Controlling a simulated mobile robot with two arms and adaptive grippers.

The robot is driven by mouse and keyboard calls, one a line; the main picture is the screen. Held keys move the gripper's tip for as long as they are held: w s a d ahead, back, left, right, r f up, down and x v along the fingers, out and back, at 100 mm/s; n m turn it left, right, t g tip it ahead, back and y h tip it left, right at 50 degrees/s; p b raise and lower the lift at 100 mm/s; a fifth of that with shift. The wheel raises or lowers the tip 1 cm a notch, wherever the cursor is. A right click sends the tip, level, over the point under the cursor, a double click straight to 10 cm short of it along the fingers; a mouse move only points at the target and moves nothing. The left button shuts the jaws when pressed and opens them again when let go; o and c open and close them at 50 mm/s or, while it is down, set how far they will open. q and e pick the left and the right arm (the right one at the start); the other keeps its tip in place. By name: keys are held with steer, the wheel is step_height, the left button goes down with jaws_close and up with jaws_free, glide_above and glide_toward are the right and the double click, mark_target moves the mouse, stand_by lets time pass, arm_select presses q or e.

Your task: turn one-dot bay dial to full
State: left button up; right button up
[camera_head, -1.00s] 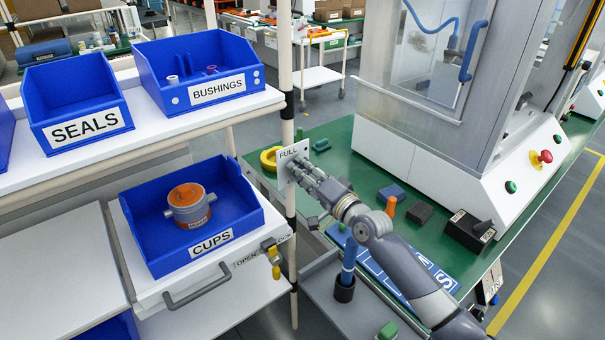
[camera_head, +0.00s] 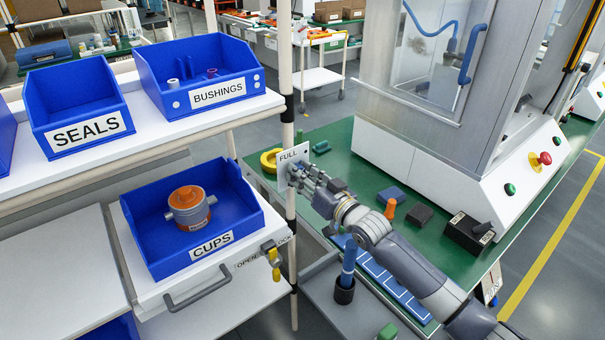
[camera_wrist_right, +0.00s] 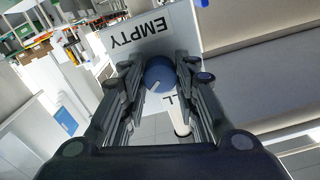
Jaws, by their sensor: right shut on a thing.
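The dial (camera_wrist_right: 159,75) is a round blue knob with a white pointer mark, on a white plate (camera_wrist_right: 122,38) that reads EMPTY, upside down in the right wrist view. The mark sits at the knob's lower left there. Part of a second word shows below the knob. In the head view the plate (camera_head: 293,155) hangs on the shelf post and reads FULL at its top; my fingers hide the knob. My right gripper (camera_head: 297,172) is shut on the dial, with a finger on each side of it, as the wrist view (camera_wrist_right: 159,70) shows. My left gripper is not in view.
Blue bins labelled SEALS (camera_head: 85,131), BUSHINGS (camera_head: 218,92) and CUPS (camera_head: 212,243) stand left of the post. A yellow-handled OPEN/LOCK latch (camera_head: 274,262) sits below the plate. The green bench (camera_head: 365,170) with the press lies to the right.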

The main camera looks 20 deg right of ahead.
steer(key=shift+n+p, duration=0.6)
steer(key=shift+n, duration=6.6)
steer(key=o, duration=1.1)
steer(key=shift+c, duration=0.2)
steer(key=v, duration=1.2)
